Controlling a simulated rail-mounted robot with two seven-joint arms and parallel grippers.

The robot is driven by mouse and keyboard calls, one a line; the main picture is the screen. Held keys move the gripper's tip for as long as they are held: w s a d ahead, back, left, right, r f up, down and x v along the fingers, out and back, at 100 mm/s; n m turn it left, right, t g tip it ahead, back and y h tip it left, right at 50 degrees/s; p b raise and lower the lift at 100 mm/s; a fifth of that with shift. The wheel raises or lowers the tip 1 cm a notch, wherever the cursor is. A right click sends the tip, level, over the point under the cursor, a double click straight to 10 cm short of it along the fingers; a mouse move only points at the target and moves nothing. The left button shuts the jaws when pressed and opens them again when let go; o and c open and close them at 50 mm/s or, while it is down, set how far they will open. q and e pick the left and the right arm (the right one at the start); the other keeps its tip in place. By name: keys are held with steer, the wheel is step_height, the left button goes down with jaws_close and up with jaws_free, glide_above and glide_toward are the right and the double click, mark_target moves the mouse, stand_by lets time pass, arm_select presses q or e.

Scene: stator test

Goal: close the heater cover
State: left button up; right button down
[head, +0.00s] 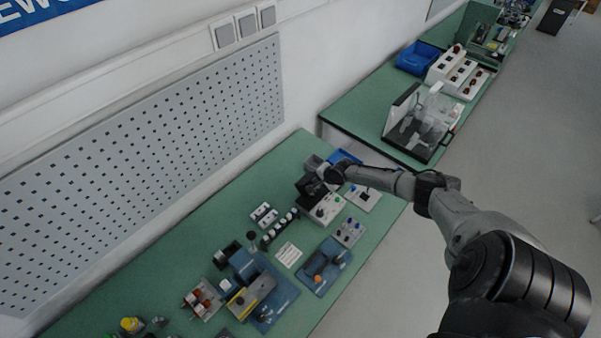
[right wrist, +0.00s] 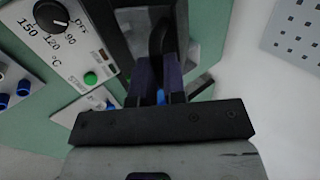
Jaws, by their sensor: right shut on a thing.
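The heater (head: 326,208) is a dark box with a pale control panel, near the right end of the green bench in the head view. In the right wrist view its panel (right wrist: 72,40) shows a black temperature dial and a green button. My right gripper (head: 325,176) is at the heater's dark upper part. In the right wrist view its fingers (right wrist: 159,78) are shut on a dark curved handle (right wrist: 160,38), in front of the grey-framed heater cover (right wrist: 117,35). The arm and fingers hide much of the cover, so its exact angle is unclear. My left gripper is not in view.
A blue bin (head: 345,157) stands just behind the gripper. A row of small parts (head: 279,228) and a blue fixture (head: 324,266) lie on the bench left of and in front of the heater. A perforated wall panel (head: 150,170) is behind.

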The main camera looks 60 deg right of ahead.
steer(key=shift+s+a+f, duration=0.1)
steer(key=shift+s+f, duration=0.2)
steer(key=shift+s, duration=0.25)
steer(key=shift+s+a+f, duration=0.2)
steer(key=shift+s+f, duration=0.7)
steer(key=shift+s, duration=0.15)
